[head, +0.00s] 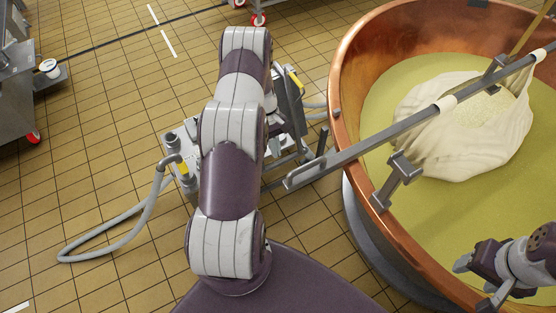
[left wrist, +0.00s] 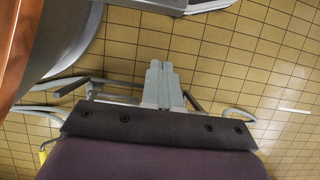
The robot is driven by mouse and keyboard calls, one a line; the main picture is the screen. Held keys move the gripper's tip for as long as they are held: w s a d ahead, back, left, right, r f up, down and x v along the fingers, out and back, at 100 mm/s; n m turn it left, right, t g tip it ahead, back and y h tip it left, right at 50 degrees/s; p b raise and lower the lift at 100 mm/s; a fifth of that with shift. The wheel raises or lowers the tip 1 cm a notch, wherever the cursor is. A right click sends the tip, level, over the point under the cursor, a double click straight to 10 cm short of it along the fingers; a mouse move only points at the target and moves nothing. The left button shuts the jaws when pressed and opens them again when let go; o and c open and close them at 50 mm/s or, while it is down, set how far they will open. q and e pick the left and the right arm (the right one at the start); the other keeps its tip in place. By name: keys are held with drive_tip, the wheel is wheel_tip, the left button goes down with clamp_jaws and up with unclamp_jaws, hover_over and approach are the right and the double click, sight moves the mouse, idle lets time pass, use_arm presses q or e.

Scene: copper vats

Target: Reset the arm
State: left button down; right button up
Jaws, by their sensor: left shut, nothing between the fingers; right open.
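My left arm rises from the bottom middle of the head view, and its gripper is hidden there behind the arm's own links. In the left wrist view the left gripper (left wrist: 160,84) shows its pale fingers together, with nothing between them, above the tiled floor. My right gripper (head: 473,284) is at the lower right of the head view, over the near part of the copper vat (head: 345,120). Its fingers are apart and empty.
The vat holds yellowish liquid (head: 400,90) and a white cloth bundle (head: 420,105). A metal bar (head: 385,135) crosses its rim and sticks out left, near my left arm. A wheeled machine with a hose (head: 135,235) stands behind that arm. Tiled floor (head: 90,130) is open at left.

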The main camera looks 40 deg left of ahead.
use_arm(q)
drive_tip(key=shift+s+v, duration=0.5)
drive_tip(key=shift+v, duration=2.85)
drive_tip(key=s+d+r+m+t+y+b, duration=0.1)
drive_tip(key=s+d+r+m, duration=0.2)
drive_tip(key=d, duration=0.4)
drive_tip(key=s+d+r+m+t+y+b, duration=0.1)
drive_tip(key=s+d+r+m, duration=0.3)
drive_tip(key=d, duration=0.4)
drive_tip(key=s+d+r+m+t+y+b, duration=0.1)
drive_tip(key=s+d+r+m+y+b, duration=0.1)
drive_tip(key=s+d+r+m, duration=0.2)
drive_tip(key=d+r+m, duration=0.1)
drive_tip(key=d+m, duration=0.1)
drive_tip(key=d, duration=0.1)
drive_tip(key=shift+s+d+m, duration=0.2)
drive_tip(key=shift+d+m, duration=0.1)
use_arm(e)
drive_tip(key=f, duration=0.1)
drive_tip(key=d+f, duration=0.1)
drive_tip(key=f, duration=0.3)
drive_tip(key=shift+s+d, duration=0.25)
drive_tip(key=shift+s, duration=0.05)
